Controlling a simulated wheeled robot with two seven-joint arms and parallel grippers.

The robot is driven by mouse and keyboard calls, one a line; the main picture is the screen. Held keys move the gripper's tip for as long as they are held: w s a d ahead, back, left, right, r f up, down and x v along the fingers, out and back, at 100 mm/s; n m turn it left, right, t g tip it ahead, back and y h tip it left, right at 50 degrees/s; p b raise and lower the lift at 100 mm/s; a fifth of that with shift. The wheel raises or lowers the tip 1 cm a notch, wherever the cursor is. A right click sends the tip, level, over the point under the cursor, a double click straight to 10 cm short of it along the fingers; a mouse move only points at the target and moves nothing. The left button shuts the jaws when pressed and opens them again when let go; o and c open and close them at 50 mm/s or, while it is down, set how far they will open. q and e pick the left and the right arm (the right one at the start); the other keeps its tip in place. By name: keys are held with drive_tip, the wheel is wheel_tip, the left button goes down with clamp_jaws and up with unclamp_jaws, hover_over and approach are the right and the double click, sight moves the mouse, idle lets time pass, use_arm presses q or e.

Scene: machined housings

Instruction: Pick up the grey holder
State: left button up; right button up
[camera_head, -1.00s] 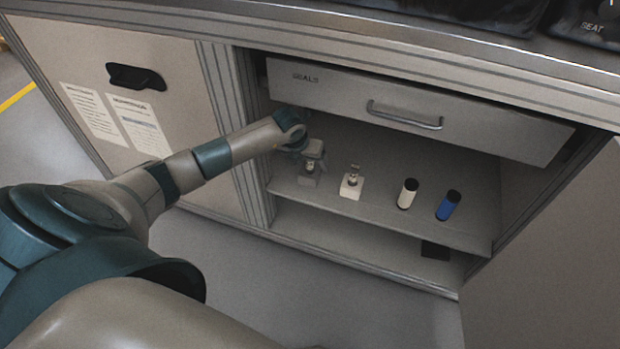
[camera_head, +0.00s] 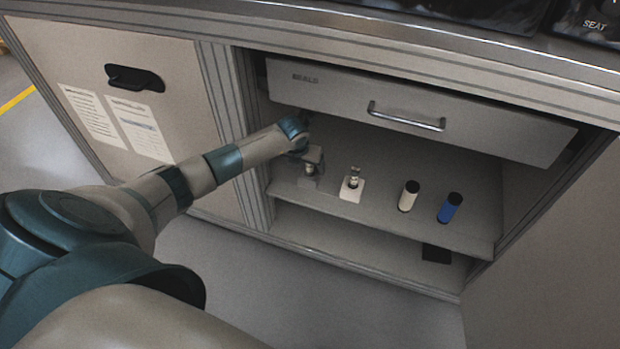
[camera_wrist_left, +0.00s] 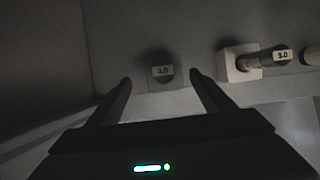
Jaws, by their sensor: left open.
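The grey holder (camera_head: 308,182) stands on the shelf inside the open cabinet, at the left end of a row, partly hidden by my left gripper (camera_head: 313,158). In the left wrist view the grey holder (camera_wrist_left: 157,85) is a dark grey block with a round, labelled piece on it. My left gripper (camera_wrist_left: 160,79) is open, its two fingers pointing towards the holder, one to each side in the picture. I see no contact, and the remaining gap is hard to judge. My right gripper is not in view.
A white holder (camera_head: 350,192) with a metal piece stands just right of the grey one. A white cylinder (camera_head: 408,196) and a blue cylinder (camera_head: 449,208) stand further right. A drawer (camera_head: 420,105) hangs above the shelf (camera_head: 400,226). A cabinet side post (camera_head: 250,150) is close left.

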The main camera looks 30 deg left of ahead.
sight(310, 173)
use_arm(q)
drive_tip(key=shift+w+a+f, duration=0.1)
drive_tip(key=shift+w+f, duration=0.15)
drive_tip(key=shift+f, duration=0.4)
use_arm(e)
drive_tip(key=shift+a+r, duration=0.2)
use_arm(q)
drive_tip(key=shift+w+f, duration=0.15)
drive_tip(key=shift+f, duration=0.3)
drive_tip(key=f, duration=0.2)
drive_tip(key=w+f+b, duration=0.1)
drive_tip(key=shift+d, duration=0.3)
drive_tip(key=shift+w+a+f, duration=0.1)
drive_tip(key=shift+w+f, duration=0.1)
drive_tip(key=shift+f, duration=0.35)
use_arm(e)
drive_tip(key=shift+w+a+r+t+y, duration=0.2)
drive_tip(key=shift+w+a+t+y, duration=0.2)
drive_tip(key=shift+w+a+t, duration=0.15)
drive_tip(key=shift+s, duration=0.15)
use_arm(q)
drive_tip(key=c, duration=1.2)
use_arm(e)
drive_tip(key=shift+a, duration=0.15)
